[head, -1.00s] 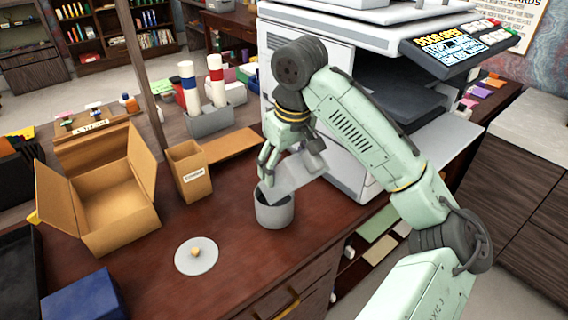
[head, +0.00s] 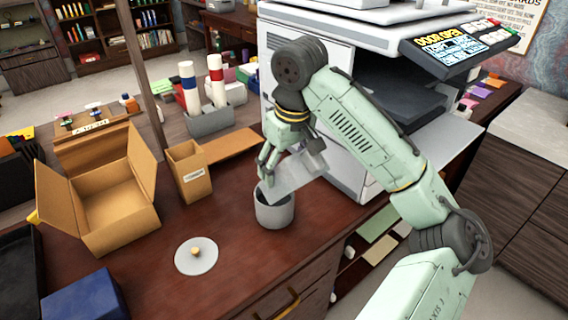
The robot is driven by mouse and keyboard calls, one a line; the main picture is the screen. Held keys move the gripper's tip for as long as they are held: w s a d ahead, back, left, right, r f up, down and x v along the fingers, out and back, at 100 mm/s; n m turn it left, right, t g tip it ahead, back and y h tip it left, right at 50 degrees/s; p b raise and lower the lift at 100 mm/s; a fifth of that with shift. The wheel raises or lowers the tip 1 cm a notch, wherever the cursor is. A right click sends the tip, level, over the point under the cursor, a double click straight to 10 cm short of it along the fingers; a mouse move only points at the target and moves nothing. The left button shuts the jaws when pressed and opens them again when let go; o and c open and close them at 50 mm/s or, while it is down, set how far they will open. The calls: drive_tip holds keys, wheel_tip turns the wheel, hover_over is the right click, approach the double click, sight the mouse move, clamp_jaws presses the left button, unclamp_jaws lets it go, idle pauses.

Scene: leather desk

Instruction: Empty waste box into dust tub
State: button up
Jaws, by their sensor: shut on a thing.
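My gripper (head: 268,168) is shut on a light grey waste box (head: 296,176) beside the copier. The box is tilted, its lower left end over the mouth of the grey dust tub (head: 274,212). The tub stands upright on the desk with its top open. Whether anything is falling from the box, and what lies in the tub, I cannot tell. A round grey lid (head: 197,256) with a tan knob lies flat on the desk, left of and nearer than the tub.
An open cardboard carton (head: 112,205) and a narrow tan box (head: 189,173) stand to the left. A grey holder (head: 214,120) with two capped tubes stands behind. The copier (head: 315,70) is close behind my gripper. A blue box (head: 84,298) sits front left. Desk around the lid is clear.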

idle(0.4)
drive_tip(key=shift+s+d+f+t+y+b, duration=0.1)
drive_tip(key=shift+s+d+t+y+b, duration=0.4)
drive_tip(key=shift+b, duration=0.65)
drive_tip(key=shift+s+t, duration=0.1)
drive_tip(key=shift+t, duration=0.2)
drive_tip(key=shift+r, duration=0.2)
drive_tip(key=shift+s+f+t, duration=0.15)
drive_tip(key=shift+t, duration=0.15)
idle(0.6)
drive_tip(key=shift+s+d+t+y+b, duration=0.2)
drive_tip(key=shift+t+y+b, duration=0.1)
drive_tip(key=shift+y+b, duration=0.3)
drive_tip(key=shift+s+t, duration=0.15)
drive_tip(key=shift+t, duration=0.15)
idle(0.7)
